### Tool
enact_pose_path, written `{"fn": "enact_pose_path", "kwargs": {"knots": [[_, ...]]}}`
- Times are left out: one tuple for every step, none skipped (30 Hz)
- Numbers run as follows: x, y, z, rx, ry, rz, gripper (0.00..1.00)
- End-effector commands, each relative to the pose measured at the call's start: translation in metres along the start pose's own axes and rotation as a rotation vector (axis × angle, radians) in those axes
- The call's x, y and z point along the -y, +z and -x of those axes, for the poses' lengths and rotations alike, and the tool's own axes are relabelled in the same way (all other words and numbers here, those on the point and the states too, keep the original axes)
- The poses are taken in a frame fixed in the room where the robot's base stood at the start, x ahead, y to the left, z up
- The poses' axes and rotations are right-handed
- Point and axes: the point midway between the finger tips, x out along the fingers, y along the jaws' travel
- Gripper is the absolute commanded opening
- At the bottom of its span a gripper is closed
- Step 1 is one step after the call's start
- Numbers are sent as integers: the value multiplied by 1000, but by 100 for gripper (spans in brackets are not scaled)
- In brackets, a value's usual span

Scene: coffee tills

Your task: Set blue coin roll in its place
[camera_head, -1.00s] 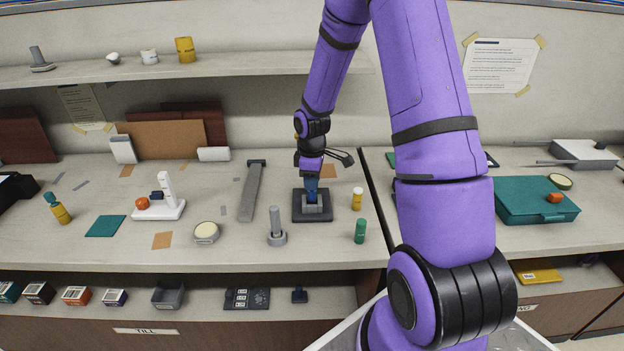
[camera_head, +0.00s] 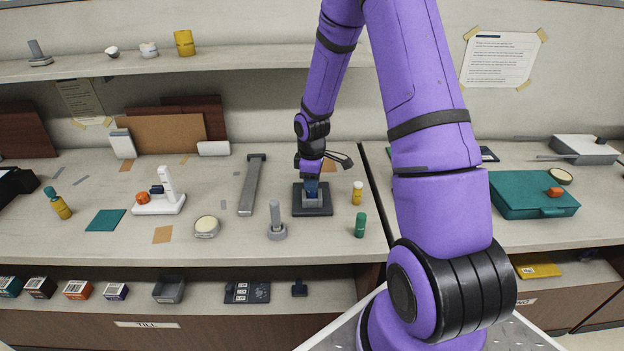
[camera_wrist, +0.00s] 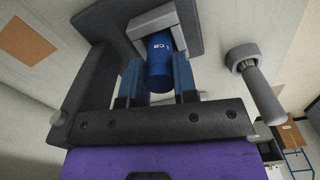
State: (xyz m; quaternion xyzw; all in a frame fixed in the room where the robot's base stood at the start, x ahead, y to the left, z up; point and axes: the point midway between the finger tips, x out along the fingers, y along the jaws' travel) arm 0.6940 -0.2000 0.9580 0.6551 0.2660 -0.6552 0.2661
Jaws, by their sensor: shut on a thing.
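The blue coin roll (camera_wrist: 159,62), with white lettering, is between the two fingers of my gripper (camera_wrist: 158,92) in the wrist view. My gripper is shut on it. In the head view my gripper (camera_head: 311,186) points down over a light grey holder (camera_head: 312,201) on a dark square base (camera_head: 325,211). In the wrist view the roll's far end is at the U-shaped grey holder (camera_wrist: 190,28), whose walls flank it. I cannot tell whether the roll rests on the holder's floor. The roll is mostly hidden in the head view.
A grey post on a round base (camera_head: 276,222) stands just front-left of the holder. A yellow bottle (camera_head: 357,193) and a green bottle (camera_head: 360,225) stand to the right. A long grey bar (camera_head: 252,185) lies to the left. The counter's front strip is mostly clear.

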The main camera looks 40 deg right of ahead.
Motion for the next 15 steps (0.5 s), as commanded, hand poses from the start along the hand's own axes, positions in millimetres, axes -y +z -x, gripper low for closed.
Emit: {"fn": "enact_pose_path", "kwargs": {"knots": [[0, 0, -2, 0, 0, 0, 3], [0, 0, -2, 0, 0, 0, 3], [0, 0, -3, 0, -1, 0, 3], [0, 0, -4, 0, -1, 0, 3], [0, 0, -5, 0, -1, 0, 3], [0, 0, -6, 0, -1, 0, 3], [0, 0, -7, 0, -1, 0, 3], [0, 0, -8, 0, 0, 0, 3], [0, 0, -9, 0, 0, 0, 3], [0, 0, -9, 0, 0, 0, 3], [0, 0, -10, 0, 0, 0, 3], [0, 0, -11, 0, 0, 0, 3], [0, 0, -11, 0, 0, 0, 3], [0, 0, -11, 0, 0, 0, 3], [0, 0, -11, 0, 0, 0, 3]]}}
